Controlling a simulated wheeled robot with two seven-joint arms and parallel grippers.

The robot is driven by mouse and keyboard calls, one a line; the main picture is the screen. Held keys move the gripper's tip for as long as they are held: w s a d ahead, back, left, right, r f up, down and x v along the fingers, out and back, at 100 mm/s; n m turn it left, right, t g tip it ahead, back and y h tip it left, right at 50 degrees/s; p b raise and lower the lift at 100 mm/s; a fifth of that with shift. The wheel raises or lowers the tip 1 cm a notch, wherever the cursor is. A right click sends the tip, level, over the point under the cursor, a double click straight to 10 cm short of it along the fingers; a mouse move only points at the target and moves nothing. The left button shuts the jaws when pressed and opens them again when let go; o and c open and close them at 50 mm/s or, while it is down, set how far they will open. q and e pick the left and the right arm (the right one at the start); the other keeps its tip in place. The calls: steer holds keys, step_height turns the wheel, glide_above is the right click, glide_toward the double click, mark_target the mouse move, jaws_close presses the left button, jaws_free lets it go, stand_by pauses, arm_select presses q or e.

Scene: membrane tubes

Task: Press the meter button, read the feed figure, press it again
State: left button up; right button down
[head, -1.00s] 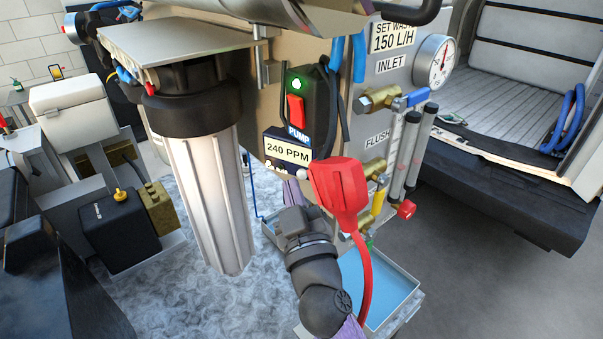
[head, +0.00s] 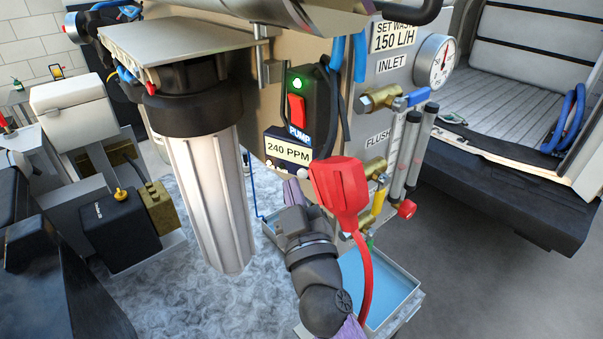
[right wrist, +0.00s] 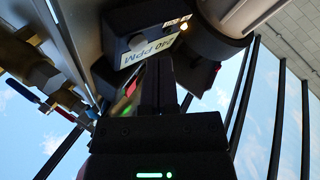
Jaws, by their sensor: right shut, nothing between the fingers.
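The meter (head: 288,148) is a small dark box on the panel under the red pump switch. Its display reads 240 PPM. Small round parts show along its lower edge, partly hidden. In the right wrist view the meter (right wrist: 124,30) appears upside down, with 240 PPM on its label and a small amber light lit beside another label. My right gripper (head: 290,187) is shut and empty, just below the meter; its fingers (right wrist: 158,68) point at the meter face in the wrist view. I cannot tell whether the tips touch the button. My left gripper is not in view.
A red handle-like piece (head: 340,190) with a red hose hangs right of my right wrist. A blue-floored tray (head: 385,275) lies below. Brass valves (head: 378,98) and a gauge (head: 433,60) are at right.

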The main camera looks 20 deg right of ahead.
steer(key=shift+w+d, duration=0.1)
stand_by(0.4)
steer(key=shift+w+d, duration=0.2)
steer(key=shift+d, duration=0.05)
steer(key=shift+w+d, duration=0.25)
stand_by(0.8)
steer(key=shift+s+a, duration=0.55)
steer(key=shift+a, duration=0.05)
